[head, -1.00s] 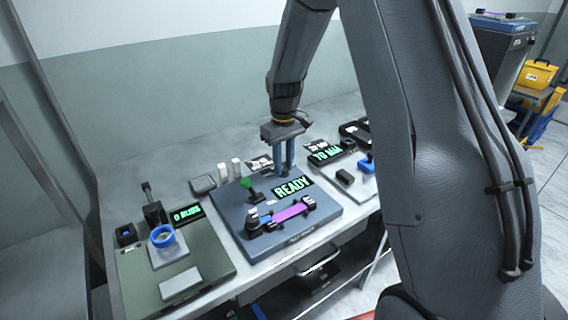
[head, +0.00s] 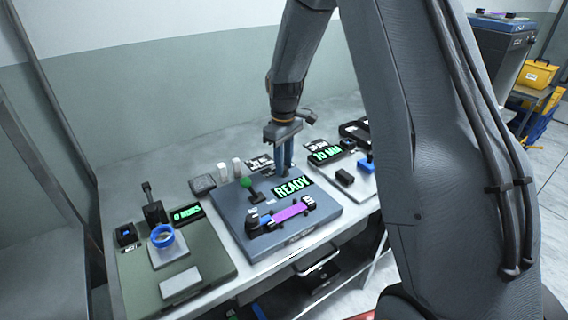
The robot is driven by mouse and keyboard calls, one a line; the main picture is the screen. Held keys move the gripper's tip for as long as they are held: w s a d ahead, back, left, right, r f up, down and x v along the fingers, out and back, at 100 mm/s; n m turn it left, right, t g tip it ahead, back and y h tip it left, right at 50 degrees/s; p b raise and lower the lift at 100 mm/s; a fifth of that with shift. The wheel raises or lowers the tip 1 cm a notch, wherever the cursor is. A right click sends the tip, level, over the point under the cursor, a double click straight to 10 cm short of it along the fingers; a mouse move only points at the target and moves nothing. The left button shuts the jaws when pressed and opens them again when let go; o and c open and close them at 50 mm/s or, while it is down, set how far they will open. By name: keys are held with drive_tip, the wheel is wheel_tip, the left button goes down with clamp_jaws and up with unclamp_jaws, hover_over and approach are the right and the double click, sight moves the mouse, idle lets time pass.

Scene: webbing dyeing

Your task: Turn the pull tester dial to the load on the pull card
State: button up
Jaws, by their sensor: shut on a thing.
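The blue-grey pull tester (head: 232,206) sits mid-bench with a lit READY display (head: 291,188), a green-knobbed lever (head: 247,184) and a purple strip (head: 289,212) clamped across its front. My gripper (head: 285,172) points down at the tester's back right corner, its fingers shut on what appears to be the dial. The fingers hide the dial, so I cannot read its setting. A small black-and-white card (head: 260,164) lies behind the tester, left of the fingers. It may be the pull card; its print is too small to read.
A green device (head: 215,265) with a blue ring (head: 162,236) stands at the left. Another device with a green-lit display (head: 325,153) and a blue part (head: 366,164) stands at the right. The bench's front edge is close.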

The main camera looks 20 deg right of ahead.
drive_tip(key=o, duration=1)
drive_tip(key=shift+o, duration=0.2)
drive_tip(key=shift+r+b, duration=1.05)
drive_tip(key=shift+r, duration=2.9)
drive_tip(key=s+f+m, duration=0.2)
drive_tip(key=s+m, duration=0.1)
drive_tip(key=s, duration=0.9)
drive_tip(key=s+f+m+t, duration=0.1)
drive_tip(key=s+m, duration=0.3)
drive_tip(key=s, duration=0.9)
drive_tip(key=shift+f, duration=0.35)
